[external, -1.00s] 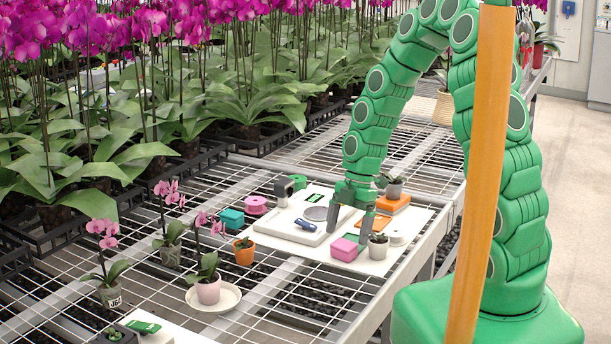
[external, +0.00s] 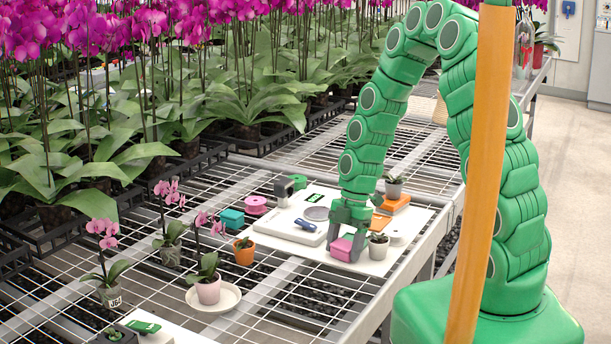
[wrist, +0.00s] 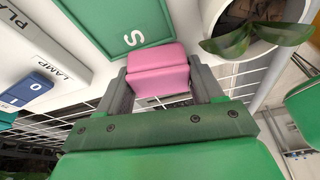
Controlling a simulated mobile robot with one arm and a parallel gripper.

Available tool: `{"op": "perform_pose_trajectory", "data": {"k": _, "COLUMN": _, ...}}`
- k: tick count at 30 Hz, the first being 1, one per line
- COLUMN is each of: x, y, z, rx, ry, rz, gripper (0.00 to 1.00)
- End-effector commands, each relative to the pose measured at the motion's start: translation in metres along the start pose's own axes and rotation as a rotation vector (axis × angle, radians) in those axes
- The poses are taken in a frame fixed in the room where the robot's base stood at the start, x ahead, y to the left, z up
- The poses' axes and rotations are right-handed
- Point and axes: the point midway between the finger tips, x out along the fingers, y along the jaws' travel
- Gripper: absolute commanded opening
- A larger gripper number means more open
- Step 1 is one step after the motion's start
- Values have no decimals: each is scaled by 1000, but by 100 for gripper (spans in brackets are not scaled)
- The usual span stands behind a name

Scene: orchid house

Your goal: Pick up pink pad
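The pink pad (external: 342,248) is a small block at the front of the white board, left of a small potted plant. In the wrist view the pink pad (wrist: 158,72) sits between my two fingers, beside a green panel marked "S". My gripper (external: 345,240) points down at the pad, with one finger on each side. In the wrist view both fingers of my gripper (wrist: 160,84) appear to touch its sides. The pad looks level and low at the board; I cannot tell whether it is clear of the surface.
The potted plant (external: 378,246) stands close to the right of my gripper. Potted orchids stand to the left; bare mesh lies in front.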

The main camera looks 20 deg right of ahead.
Motion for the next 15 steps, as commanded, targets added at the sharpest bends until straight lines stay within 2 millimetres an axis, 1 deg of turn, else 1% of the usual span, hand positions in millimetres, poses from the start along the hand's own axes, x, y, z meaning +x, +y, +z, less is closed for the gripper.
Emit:
{"op": "perform_pose_trajectory", "data": {"k": 1, "x": 0, "y": 0, "z": 0, "rx": 0, "ry": 0, "rz": 0, "gripper": 43}}
{"op": "perform_pose_trajectory", "data": {"k": 2, "x": 0, "y": 0, "z": 0, "rx": 0, "ry": 0, "rz": 0, "gripper": 38}}
{"op": "perform_pose_trajectory", "data": {"k": 3, "x": 0, "y": 0, "z": 0, "rx": 0, "ry": 0, "rz": 0, "gripper": 37}}
{"op": "perform_pose_trajectory", "data": {"k": 11, "x": -1, "y": 0, "z": 0, "rx": 0, "ry": 0, "rz": 1, "gripper": 36}}
{"op": "perform_pose_trajectory", "data": {"k": 15, "x": -9, "y": 1, "z": -2, "rx": 0, "ry": 0, "rz": 3, "gripper": 36}}
